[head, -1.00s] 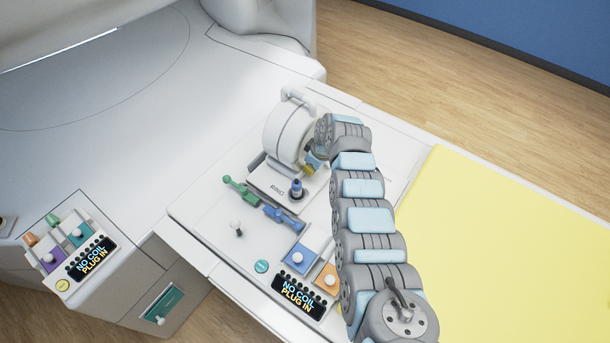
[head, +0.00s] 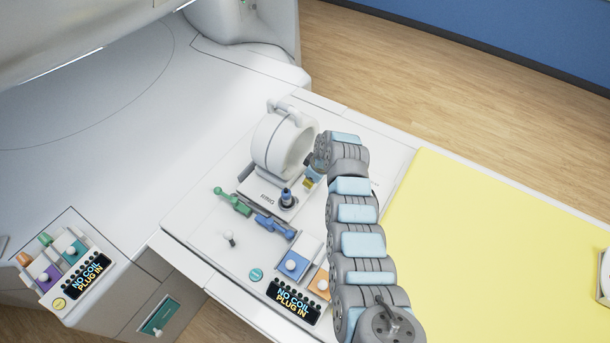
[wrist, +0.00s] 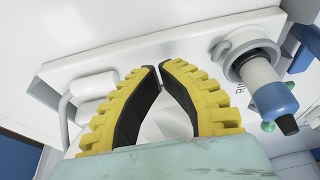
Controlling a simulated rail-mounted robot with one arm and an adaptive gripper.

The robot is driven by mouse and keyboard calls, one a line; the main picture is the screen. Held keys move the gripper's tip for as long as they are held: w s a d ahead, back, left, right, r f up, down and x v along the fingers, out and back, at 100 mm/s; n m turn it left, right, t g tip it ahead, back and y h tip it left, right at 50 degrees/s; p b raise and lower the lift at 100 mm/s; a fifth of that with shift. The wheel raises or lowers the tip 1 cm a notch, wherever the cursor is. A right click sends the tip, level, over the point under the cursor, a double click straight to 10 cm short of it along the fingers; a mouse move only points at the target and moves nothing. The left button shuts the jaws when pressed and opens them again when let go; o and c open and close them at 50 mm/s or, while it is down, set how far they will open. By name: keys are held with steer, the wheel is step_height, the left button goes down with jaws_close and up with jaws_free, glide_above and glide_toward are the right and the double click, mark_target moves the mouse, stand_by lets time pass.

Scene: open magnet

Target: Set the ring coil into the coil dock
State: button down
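The ring coil (head: 275,142) is a thick white ring with a handle on top. It stands upright on the pale coil dock (head: 248,186), marked RING; I cannot tell if it is fully seated. My gripper (head: 308,184), with yellow fingers, is low at the ring's right side, partly hidden by my arm. In the wrist view my gripper's (wrist: 160,66) black-padded tips almost meet, and I see nothing clearly clamped. A blurred white surface shows between the fingers. A grey-and-blue plug (head: 286,198) stands at the dock's front; it is large at right in the wrist view (wrist: 268,92).
Green (head: 233,201) and blue (head: 275,226) connectors lie near the dock. A white-knobbed peg (head: 229,238) stands in front. The panel display (head: 293,300) reads "NO COIL PLUG IN". A yellow pad (head: 500,240) covers the table to the right.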

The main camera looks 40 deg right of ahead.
steer(key=b+v, duration=0.1)
steer(key=v, duration=0.9)
steer(key=shift+b, duration=0.35)
